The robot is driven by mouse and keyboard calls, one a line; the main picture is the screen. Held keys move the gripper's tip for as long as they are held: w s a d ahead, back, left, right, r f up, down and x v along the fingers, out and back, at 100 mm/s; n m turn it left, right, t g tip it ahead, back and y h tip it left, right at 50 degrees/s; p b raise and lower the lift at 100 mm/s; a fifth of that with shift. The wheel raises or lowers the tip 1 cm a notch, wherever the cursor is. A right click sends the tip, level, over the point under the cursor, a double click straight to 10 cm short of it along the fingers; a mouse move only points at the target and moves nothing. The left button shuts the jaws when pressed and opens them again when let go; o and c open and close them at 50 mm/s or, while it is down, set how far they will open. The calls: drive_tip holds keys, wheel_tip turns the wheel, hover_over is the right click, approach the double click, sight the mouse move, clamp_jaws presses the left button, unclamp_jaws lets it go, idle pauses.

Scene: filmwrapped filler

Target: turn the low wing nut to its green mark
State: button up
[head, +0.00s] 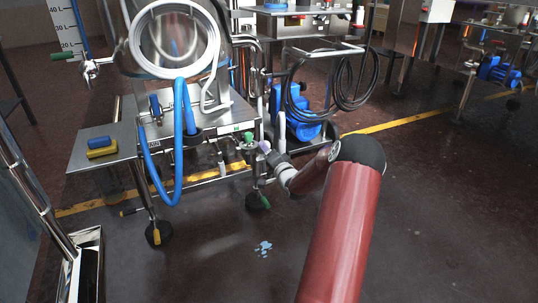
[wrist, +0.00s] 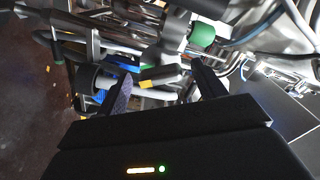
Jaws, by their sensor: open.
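In the wrist view the two fingers of my gripper (wrist: 163,84) are apart. A dark bar with a yellow end (wrist: 160,77), which may be the low wing nut, shows between the fingertips. I cannot tell whether either finger touches it. A green knob (wrist: 202,35) is just beyond the right finger. In the head view my gripper (head: 263,147) reaches the lower right corner of the steel machine, beside the green knob (head: 248,138). The wing nut is too small to make out there. I cannot make out a green mark for certain.
The steel machine (head: 222,108) has pipes and a hanging blue hose (head: 151,165). A side shelf (head: 92,157) holds a blue and yellow block. A blue pump (head: 300,125) stands behind my gripper. Open floor (head: 440,200) lies to the right.

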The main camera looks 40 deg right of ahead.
drive_tip(key=v, duration=0.7)
drive_tip(key=shift+s, duration=0.3)
drive_tip(key=shift+r, duration=0.1)
drive_tip(key=w+a+r+n+g+y+p, duration=0.1)
drive_tip(key=w+a+r+n+g+p, duration=0.2)
drive_tip(key=a+r+n, duration=0.35)
drive_tip(key=s+a+r+n+g+p, duration=0.1)
drive_tip(key=s+a+r+g, duration=0.15)
drive_tip(key=a+r, duration=0.35)
drive_tip(key=s+a+r+n+g+p, duration=0.15)
drive_tip(key=s+a+r, duration=0.25)
drive_tip(key=a, duration=0.5)
drive_tip(key=s+a+r+n+g+y+p, duration=0.1)
drive_tip(key=s+a+r+n+g, duration=0.1)
drive_tip(key=s+a, duration=0.6)
drive_tip(key=s+a+r+n+g+y+p, duration=0.2)
drive_tip(key=s+a, duration=0.6)
drive_tip(key=s, duration=0.8)
wheel_tip(320, 180, up, 3)
drive_tip(key=shift+s+f+n+g, duration=0.25)
drive_tip(key=shift+n+g, duration=0.15)
drive_tip(key=shift+n, duration=0.5)
drive_tip(key=shift+a, duration=0.1)
